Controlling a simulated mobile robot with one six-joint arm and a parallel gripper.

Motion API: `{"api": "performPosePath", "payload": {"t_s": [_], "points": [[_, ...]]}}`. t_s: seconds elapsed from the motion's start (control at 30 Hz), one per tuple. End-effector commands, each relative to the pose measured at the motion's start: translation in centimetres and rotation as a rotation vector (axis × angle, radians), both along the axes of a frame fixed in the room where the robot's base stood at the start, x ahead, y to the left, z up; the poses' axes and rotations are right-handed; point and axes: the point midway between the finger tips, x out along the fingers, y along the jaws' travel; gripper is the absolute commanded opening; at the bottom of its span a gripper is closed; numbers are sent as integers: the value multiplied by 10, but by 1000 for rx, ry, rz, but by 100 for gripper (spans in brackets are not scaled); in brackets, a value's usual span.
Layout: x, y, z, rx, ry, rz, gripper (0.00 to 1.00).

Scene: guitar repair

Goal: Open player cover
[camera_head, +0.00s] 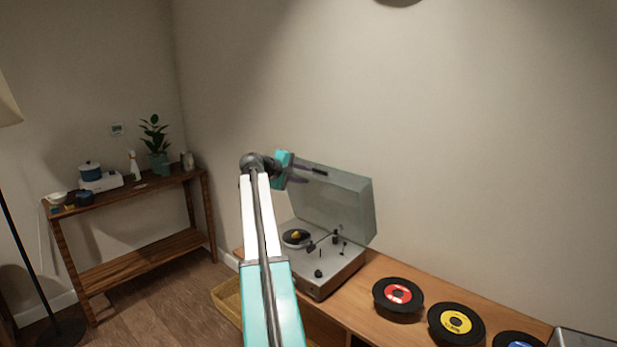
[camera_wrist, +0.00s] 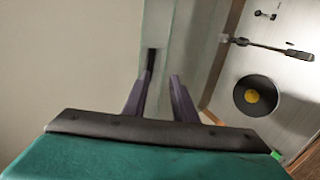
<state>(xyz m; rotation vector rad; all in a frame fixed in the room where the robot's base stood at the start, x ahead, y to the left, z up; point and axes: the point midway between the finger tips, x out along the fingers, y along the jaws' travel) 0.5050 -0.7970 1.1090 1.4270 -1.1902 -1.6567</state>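The record player (camera_head: 325,270) stands on the wooden sideboard. Its clear cover (camera_head: 345,205) is raised, tilted up at a steep angle above the base, and a black record with a yellow label lies on the platter (camera_head: 296,238). My gripper (camera_head: 300,175) is at the cover's upper left edge. In the wrist view my gripper (camera_wrist: 160,85) has its two dark fingers apart, with a gap between them. The cover's edge (camera_wrist: 158,30) and a small dark part on it lie just beyond the fingertips. I cannot tell whether a finger touches the cover.
Several records, including one with a red label (camera_head: 398,294) and one with a yellow label (camera_head: 456,323), lie on the sideboard (camera_head: 385,268) to the right. A wicker basket (camera_head: 228,300) is below at left. A wooden shelf (camera_head: 140,257) stands further left. The wall is close behind the player.

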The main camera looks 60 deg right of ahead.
Motion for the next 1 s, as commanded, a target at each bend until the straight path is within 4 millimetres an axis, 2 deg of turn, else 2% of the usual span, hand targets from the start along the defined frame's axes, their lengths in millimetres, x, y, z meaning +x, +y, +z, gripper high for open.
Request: {"api": "performPosePath", "payload": {"t_s": [0.6, 0.8, 1.0], "points": [[13, 84, 38, -1, -1, -6, 25], [15, 98, 45, -1, 0, -8, 25], [15, 100, 47, -1, 1, -9, 25]]}}
